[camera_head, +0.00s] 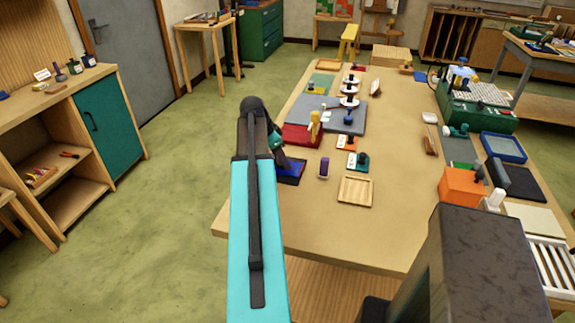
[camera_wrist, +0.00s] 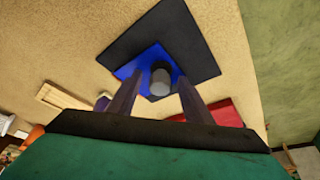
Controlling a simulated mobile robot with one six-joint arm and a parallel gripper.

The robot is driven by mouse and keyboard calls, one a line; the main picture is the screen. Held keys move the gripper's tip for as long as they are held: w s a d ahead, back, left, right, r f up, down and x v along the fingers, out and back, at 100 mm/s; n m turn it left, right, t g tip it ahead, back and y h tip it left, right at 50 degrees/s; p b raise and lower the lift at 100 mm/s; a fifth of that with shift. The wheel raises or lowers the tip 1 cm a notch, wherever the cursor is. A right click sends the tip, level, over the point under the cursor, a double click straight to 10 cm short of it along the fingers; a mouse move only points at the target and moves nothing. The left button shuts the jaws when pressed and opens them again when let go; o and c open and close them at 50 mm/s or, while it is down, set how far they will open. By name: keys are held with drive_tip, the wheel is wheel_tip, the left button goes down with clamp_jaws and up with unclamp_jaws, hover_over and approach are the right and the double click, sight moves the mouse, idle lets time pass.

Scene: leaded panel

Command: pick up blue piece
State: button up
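The blue piece (camera_wrist: 153,58) lies on a dark square mat (camera_wrist: 178,28) in the wrist view. A grey round knob (camera_wrist: 160,76) stands up from the blue piece. My gripper (camera_wrist: 160,84) is open, with one finger on each side of the knob as seen from the wrist. I cannot tell whether the fingertips are level with the knob or still above it. In the head view, the blue piece (camera_head: 290,168) shows at the table's left edge, partly hidden by my arm and gripper.
A purple piece (camera_head: 324,168) and a wooden tray (camera_head: 355,190) lie to the right. A red mat (camera_head: 300,134) lies just beyond, with a yellow figure-like piece (camera_head: 314,124) by it. The table (camera_head: 325,220) is bare in front.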

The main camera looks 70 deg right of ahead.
drive_tip(key=c, duration=1)
drive_tip(key=shift+r, duration=0.15)
drive_tip(key=shift+r+b, duration=0.75)
drive_tip(key=shift+r, duration=0.8)
drive_tip(key=w+a+r+b, duration=0.1)
drive_tip(key=w+a+b, duration=0.1)
drive_tip(key=a, duration=0.5)
drive_tip(key=w+a+b, duration=0.1)
drive_tip(key=w+a, duration=0.2)
drive_tip(key=a, duration=0.5)
drive_tip(key=shift+r+b, duration=0.35)
drive_tip(key=shift+w, duration=0.1)
